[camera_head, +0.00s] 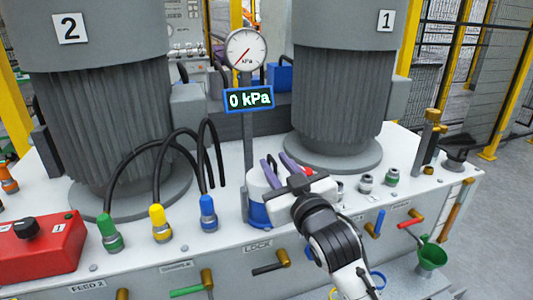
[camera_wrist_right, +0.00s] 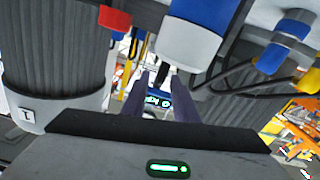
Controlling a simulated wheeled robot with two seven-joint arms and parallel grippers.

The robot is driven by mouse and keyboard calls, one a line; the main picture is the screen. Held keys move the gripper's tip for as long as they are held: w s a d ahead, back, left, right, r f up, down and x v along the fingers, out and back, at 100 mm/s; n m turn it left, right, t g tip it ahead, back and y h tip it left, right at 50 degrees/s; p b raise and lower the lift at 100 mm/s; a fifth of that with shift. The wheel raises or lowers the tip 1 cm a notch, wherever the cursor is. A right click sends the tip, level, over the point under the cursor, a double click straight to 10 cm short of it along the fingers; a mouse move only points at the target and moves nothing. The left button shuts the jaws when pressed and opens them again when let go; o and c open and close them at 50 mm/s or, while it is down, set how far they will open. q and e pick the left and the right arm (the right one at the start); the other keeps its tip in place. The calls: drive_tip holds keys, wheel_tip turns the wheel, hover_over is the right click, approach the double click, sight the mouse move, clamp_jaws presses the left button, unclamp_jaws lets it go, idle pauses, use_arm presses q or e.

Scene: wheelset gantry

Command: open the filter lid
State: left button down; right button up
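A round filter housing (camera_head: 258,212) with a blue body and white top stands on the white bench, left of my right gripper. Its white lid (camera_head: 258,183) looks seated on the body; my gripper partly hides it. In the right wrist view the blue-and-white housing (camera_wrist_right: 190,35) shows upside down, near the fingertips. My right gripper (camera_head: 275,159) has its two purple fingers apart, beside and above the lid. A small dark part shows between the fingertips (camera_wrist_right: 163,78) in the wrist view; I cannot tell whether they touch it. My left gripper is not in view.
A pressure gauge (camera_head: 246,50) on a post, with a display (camera_head: 249,99) reading 0 kPa, stands behind the housing. Two large grey motors (camera_head: 105,110) (camera_head: 342,90) flank it. Coloured hose connectors (camera_head: 208,213) stand to the left, and a red box (camera_head: 45,250) farther left.

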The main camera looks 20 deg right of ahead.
sight(270, 157)
drive_tip(key=w, duration=0.6)
drive_tip(key=shift+w+a+f, duration=0.1)
drive_tip(key=shift+a, duration=0.05)
clamp_jaws()
